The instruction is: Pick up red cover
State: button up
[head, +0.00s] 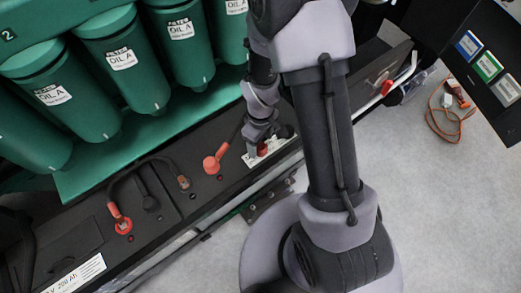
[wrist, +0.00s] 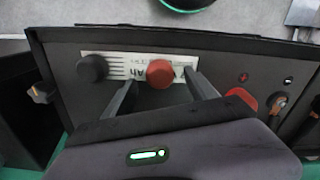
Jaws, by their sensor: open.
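A round red cover (wrist: 160,73) sits on the dark battery top, over a white label strip, in the wrist view. My gripper (wrist: 161,78) is open, with one finger to the left and one to the right of the cover; I cannot tell whether they touch it. In the head view my gripper (head: 258,147) points down at the battery, and only a small part of the red cover (head: 263,150) shows beside the fingers.
A round black cap (wrist: 92,68) is left of the red cover in the wrist view. Red terminal boots with cables (head: 212,165) (head: 122,225) lie along the battery tops (head: 160,200). Green oil filters (head: 120,65) stand behind. An orange cable (head: 440,122) lies on the floor at right.

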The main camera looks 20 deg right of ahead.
notch_tip(320, 180, down, 3)
jog(key=shift+r, duration=0.3)
jog(key=shift+c, duration=0.9)
jog(key=c, duration=1.2)
jog(key=shift+c, duration=0.2)
jog(key=shift+r, duration=0.1)
